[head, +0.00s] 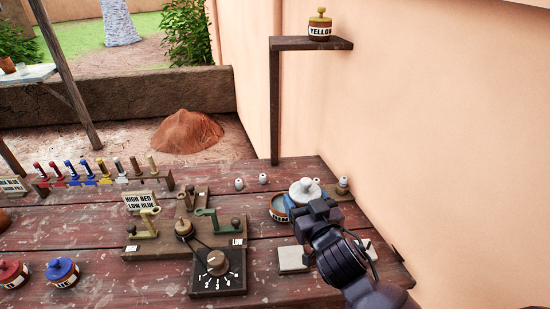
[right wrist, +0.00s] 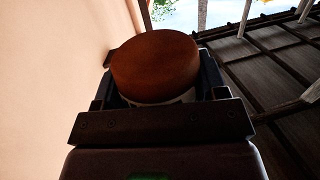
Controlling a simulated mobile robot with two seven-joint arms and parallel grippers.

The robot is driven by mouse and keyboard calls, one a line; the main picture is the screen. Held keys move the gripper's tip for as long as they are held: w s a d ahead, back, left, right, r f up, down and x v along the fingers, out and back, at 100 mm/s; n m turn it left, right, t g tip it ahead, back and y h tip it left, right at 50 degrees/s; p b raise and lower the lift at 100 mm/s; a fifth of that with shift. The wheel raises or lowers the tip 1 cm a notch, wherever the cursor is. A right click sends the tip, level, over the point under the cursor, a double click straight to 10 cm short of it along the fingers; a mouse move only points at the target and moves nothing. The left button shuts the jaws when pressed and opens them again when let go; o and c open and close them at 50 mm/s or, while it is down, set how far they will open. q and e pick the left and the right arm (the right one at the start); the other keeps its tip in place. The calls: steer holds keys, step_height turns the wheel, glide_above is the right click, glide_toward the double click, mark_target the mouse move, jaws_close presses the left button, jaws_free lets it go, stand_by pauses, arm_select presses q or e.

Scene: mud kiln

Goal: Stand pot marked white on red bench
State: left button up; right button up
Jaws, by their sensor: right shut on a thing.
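The pot with the white lid (head: 305,188) is in my right gripper (head: 318,207), at the right side of the red bench in the head view. The gripper hides most of its body, and no label can be read. In the right wrist view its round brown end (right wrist: 155,62) and a pale band below it sit between the two fingers. The red bench (head: 85,222) is a weathered red plank top. I cannot tell how far the pot is above it. My left gripper is not in view.
A blue-rimmed dish (head: 279,209) is beside the held pot. A wooden dial-and-lever device (head: 190,240) fills the middle. Red-lidded (head: 12,272) and blue-lidded (head: 62,272) pots stand at front left. A yellow-marked pot (head: 320,25) is on a wall shelf (head: 300,43).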

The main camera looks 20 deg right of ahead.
steer(key=s+a+r+n+g+y, duration=0.2)
steer(key=a+r+n+g+y, duration=0.2)
steer(key=a+r+n+y, duration=0.65)
steer(key=shift+w+a+f+n+g+y, duration=1.05)
steer(key=shift+w+a+f+g+y, duration=1.6)
steer(key=shift+a, duration=1.3)
steer(key=s+d+r+m+t+h, duration=0.5)
steer(key=d+r+m+t+h, duration=0.35)
steer(key=r, duration=0.35)
steer(key=w+a+f+n+g+y, duration=0.3)
steer(key=a+f+n+g+y, duration=0.2)
steer(key=f+n+g+y, duration=0.5)
steer(key=shift+w+a+f+n+g, duration=0.2)
steer(key=shift+f+n+g, duration=0.65)
steer(key=shift+n+g, duration=1.3)
